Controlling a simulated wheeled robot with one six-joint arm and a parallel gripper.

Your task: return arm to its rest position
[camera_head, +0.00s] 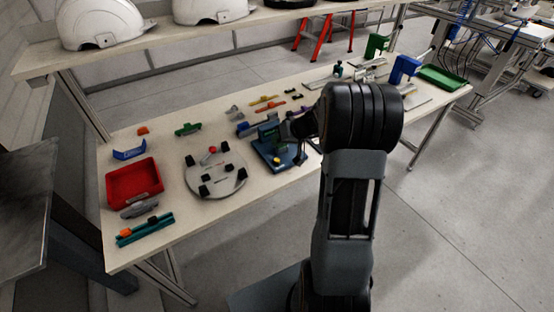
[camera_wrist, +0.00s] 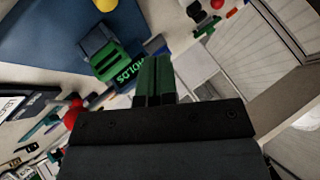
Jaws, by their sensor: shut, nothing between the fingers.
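My gripper (camera_wrist: 155,80) shows in the wrist view as two green fingers side by side, shut with nothing between them. In the head view my arm stands in front of the workbench (camera_head: 215,228) and bends over toward its middle; the gripper itself is mostly hidden there behind the arm. A blue plate fixture (camera_head: 283,162) with a green block lies on the bench beside the arm's end. In the wrist view the green block (camera_wrist: 112,62) with lettering is left of the fingers, apart from them.
A red tray (camera_head: 133,182) and a round grey plate (camera_head: 215,178) with black blocks lie on the bench's left half. White helmet shells (camera_head: 100,24) stand on the shelf (camera_head: 150,45) above. A green tray (camera_head: 443,79) is at the far right end. The floor (camera_head: 450,200) at right is clear.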

